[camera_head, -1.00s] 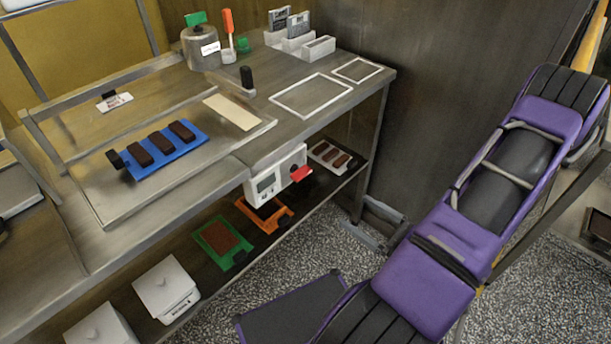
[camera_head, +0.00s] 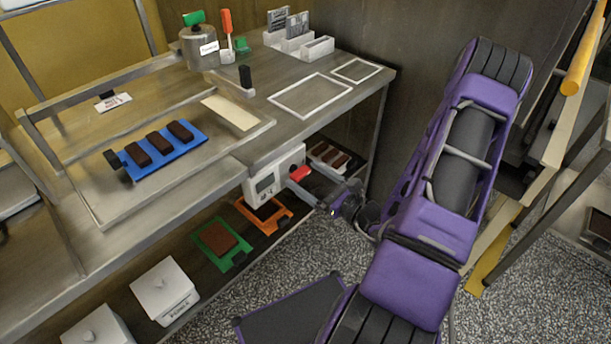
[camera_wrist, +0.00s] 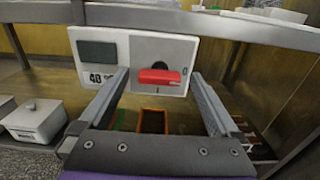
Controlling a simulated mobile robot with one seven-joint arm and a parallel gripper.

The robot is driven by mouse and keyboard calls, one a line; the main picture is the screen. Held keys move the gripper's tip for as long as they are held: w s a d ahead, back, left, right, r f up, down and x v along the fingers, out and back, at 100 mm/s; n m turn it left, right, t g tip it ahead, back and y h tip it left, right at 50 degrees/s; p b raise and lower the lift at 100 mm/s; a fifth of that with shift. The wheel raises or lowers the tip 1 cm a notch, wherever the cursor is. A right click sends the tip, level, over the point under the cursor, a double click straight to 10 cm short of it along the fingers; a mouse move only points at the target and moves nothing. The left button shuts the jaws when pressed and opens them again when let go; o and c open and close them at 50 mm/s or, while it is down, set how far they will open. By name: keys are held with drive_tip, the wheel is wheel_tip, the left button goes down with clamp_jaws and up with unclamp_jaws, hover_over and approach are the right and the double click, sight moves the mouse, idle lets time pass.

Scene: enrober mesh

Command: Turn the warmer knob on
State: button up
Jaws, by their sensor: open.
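The warmer's control box (camera_head: 274,178) is white and hangs under the front edge of the steel table, with a grey display on its left half. Its red knob (camera_head: 299,173) is on the right half. In the wrist view the knob (camera_wrist: 158,77) lies level, over a dark round base, with a "0" mark to its right. My gripper (camera_head: 296,186) is open in front of the box. In the wrist view its two fingers (camera_wrist: 162,80) stand to the left and right of the knob, which appears between the tips. I cannot tell how deep they reach around it.
A blue tray with chocolate bars (camera_head: 193,145) sits on the table above. On the lower shelf are an orange tray (camera_head: 285,220), a green tray (camera_head: 210,259) and white lidded boxes (camera_head: 190,298). The table's front edge runs just above the box.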

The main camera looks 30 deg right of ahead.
drive_tip(key=shift+w+a, duration=0.15)
drive_tip(key=shift+w, duration=0.35)
drive_tip(key=c, duration=1.4)
drive_tip(key=shift+o, duration=0.2)
